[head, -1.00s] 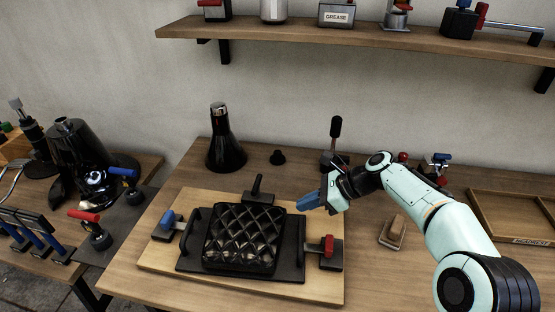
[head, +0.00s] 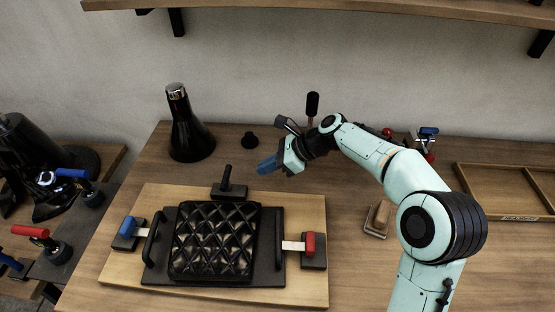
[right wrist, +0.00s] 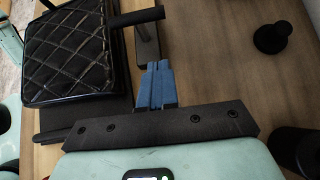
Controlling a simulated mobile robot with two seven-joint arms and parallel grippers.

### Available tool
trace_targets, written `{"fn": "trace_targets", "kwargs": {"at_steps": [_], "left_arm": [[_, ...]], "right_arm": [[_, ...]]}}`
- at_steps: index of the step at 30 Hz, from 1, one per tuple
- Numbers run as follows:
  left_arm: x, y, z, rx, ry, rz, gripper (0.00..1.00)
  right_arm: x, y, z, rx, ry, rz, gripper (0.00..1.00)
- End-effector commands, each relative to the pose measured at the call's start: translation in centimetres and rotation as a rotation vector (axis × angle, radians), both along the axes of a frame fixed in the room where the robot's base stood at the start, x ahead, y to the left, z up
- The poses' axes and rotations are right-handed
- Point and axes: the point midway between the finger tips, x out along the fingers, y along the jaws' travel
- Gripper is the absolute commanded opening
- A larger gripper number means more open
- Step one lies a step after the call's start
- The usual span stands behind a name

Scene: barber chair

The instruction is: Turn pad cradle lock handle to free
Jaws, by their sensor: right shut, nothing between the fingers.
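The black quilted pad (head: 190,238) lies in a dark cradle tray (head: 268,262) on a light wooden board. A black lever on a small block, apparently the lock handle (head: 227,177), stands behind the pad's back edge. It also shows in the right wrist view (right wrist: 137,18), its bar lying across its block. My right gripper (head: 262,167) has blue fingers, shut and empty. It is just right of the lever and a little farther back, apart from it. In the right wrist view the fingertips (right wrist: 158,66) point toward the block. My left gripper is not in view.
A blue-handled clamp (head: 127,227) and a red-handled clamp (head: 311,244) flank the tray. A black cone-shaped bottle (head: 189,136) and a small black knob (head: 249,140) stand behind. A brush (head: 379,219) and a wooden tray (head: 500,187) lie to the right.

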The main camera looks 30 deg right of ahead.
Motion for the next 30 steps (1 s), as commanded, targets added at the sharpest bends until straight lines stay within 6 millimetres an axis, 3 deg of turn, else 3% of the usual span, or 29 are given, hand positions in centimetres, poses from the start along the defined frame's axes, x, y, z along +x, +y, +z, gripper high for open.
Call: {"fn": "trace_targets", "kwargs": {"at_steps": [5, 12, 30], "left_arm": [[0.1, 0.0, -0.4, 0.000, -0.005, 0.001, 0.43], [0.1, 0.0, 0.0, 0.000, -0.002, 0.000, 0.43], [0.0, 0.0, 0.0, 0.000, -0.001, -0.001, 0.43]], "right_arm": [[1.6, 2.5, -2.5, 0.002, 0.001, 0.002, 0.00], [3.3, 5.0, -1.5, -0.001, -0.001, 0.002, 0.00], [3.5, 5.0, -1.4, -0.001, 0.002, -0.002, 0.00]]}}
